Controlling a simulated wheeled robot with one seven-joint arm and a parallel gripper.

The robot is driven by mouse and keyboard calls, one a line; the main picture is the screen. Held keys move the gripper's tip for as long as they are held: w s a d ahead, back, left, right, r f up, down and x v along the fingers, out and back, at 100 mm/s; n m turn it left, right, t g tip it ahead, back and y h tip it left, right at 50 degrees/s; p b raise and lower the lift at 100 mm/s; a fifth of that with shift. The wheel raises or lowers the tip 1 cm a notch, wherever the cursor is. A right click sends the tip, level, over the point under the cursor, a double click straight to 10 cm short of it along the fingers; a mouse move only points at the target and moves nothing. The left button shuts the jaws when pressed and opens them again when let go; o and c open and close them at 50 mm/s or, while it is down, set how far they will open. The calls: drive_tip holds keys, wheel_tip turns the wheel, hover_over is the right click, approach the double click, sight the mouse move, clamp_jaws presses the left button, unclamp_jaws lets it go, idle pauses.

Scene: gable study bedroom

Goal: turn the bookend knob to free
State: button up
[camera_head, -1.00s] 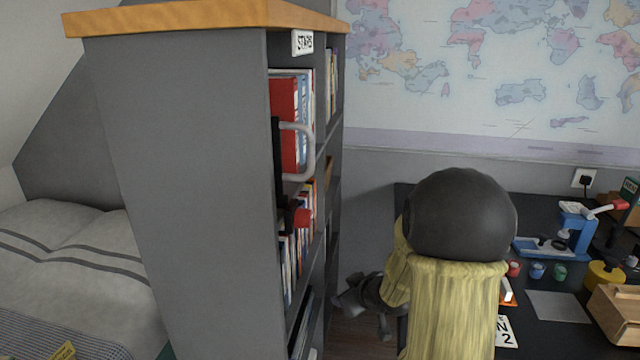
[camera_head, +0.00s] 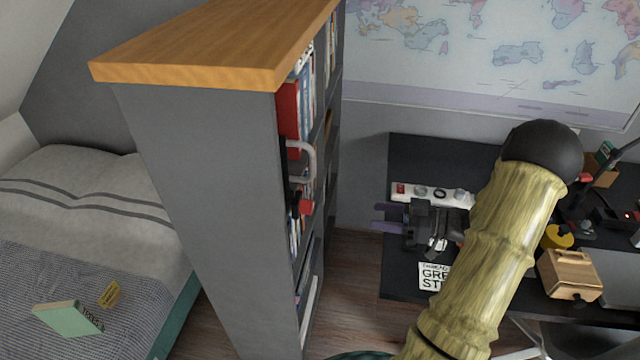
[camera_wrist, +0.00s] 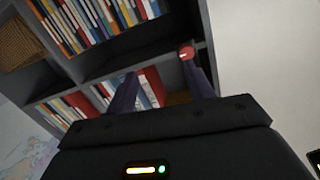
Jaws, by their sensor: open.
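The red bookend knob (camera_head: 306,208) sits on a dark mount at the front edge of the grey bookcase (camera_head: 215,210), below a pale grey handle (camera_head: 303,160). My gripper (camera_head: 381,218) is right of the bookcase, in front of the desk edge. Its two purple fingers point left, apart and empty. In the wrist view, a round red knob face (camera_wrist: 187,53) shows beside the tip of the right finger of my gripper (camera_wrist: 158,62). I cannot tell whether they touch. Shelves of books lie beyond the fingers. Any marking for free is too small to see.
The black desk (camera_head: 400,150) holds a white strip with dials (camera_head: 408,190), a lettered card (camera_head: 434,275) and a wooden box (camera_head: 568,274). A bed (camera_head: 80,225) with a green book (camera_head: 68,317) stands left of the bookcase. Floor shows between bookcase and desk.

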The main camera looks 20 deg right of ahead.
sight(307, 207)
drive_tip(key=shift+n+g+y, duration=0.3)
drive_tip(key=shift+g+y, duration=0.2)
drive_tip(key=shift+y, duration=0.4)
drive_tip(key=s+r, duration=0.1)
drive_tip(key=s, duration=0.1)
drive_tip(key=s+d+r+p, duration=0.1)
drive_tip(key=r, duration=0.1)
drive_tip(key=shift+s+r, duration=0.15)
drive_tip(key=shift+s, duration=0.25)
drive_tip(key=p+x, duration=0.4)
drive_tip(key=x, duration=1.3)
drive_tip(key=shift+w+a+r, duration=0.1)
drive_tip(key=shift+a, duration=0.05)
drive_tip(key=c, duration=1)
